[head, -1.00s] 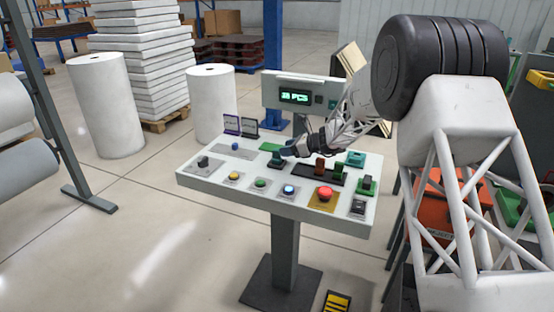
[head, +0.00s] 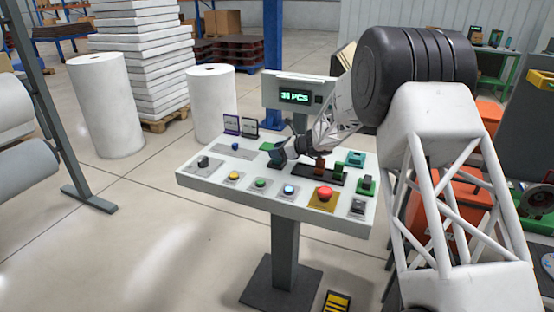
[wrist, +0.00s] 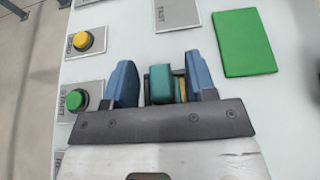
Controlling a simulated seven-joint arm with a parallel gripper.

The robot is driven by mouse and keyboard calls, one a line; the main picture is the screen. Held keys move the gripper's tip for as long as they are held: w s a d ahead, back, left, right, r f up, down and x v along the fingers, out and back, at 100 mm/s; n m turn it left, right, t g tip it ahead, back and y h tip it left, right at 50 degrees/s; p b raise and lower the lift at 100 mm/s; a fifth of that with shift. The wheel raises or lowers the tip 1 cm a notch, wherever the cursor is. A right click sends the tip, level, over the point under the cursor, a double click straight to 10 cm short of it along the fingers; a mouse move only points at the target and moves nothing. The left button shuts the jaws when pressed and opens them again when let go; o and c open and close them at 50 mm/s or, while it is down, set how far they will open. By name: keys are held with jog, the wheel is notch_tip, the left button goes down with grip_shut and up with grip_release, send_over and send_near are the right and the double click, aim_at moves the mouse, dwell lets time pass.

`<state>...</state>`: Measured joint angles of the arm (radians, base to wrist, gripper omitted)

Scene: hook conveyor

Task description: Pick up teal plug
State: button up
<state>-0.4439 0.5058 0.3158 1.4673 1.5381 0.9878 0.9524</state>
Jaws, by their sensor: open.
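A teal plug (wrist: 164,84) shows in the wrist view, between the two blue fingers of my gripper (wrist: 163,82). The gripper is open, with a narrow gap to the left finger and a yellow piece (wrist: 181,88) on the plug's right. Whether the fingers touch the plug is not clear. In the head view my gripper (head: 283,152) is low over the middle of the white control panel (head: 215,181), and the plug there is mostly hidden by it.
A green plate (wrist: 245,42) lies just beyond the gripper. Yellow (head: 234,175), green (head: 260,183), blue (head: 289,189) and red (head: 325,193) buttons line the front. A black rack (head: 337,178) with coloured blocks and a teal block (head: 356,157) are to the right. A display (head: 294,97) stands behind.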

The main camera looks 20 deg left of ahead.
jog(key=shift+c, duration=0.5)
grip_shut()
jog(key=shift+r, duration=0.1)
jog(key=shift+r, duration=0.85)
jog(key=shift+s+d+r, duration=0.1)
jog(key=shift+r, duration=0.8)
jog(key=s+d+r, duration=0.1)
jog(key=s+d, duration=0.7)
jog(key=s, duration=0.5)
jog(key=shift+d+r, duration=0.15)
jog(key=shift+d, duration=0.1)
jog(key=shift+s, duration=0.1)
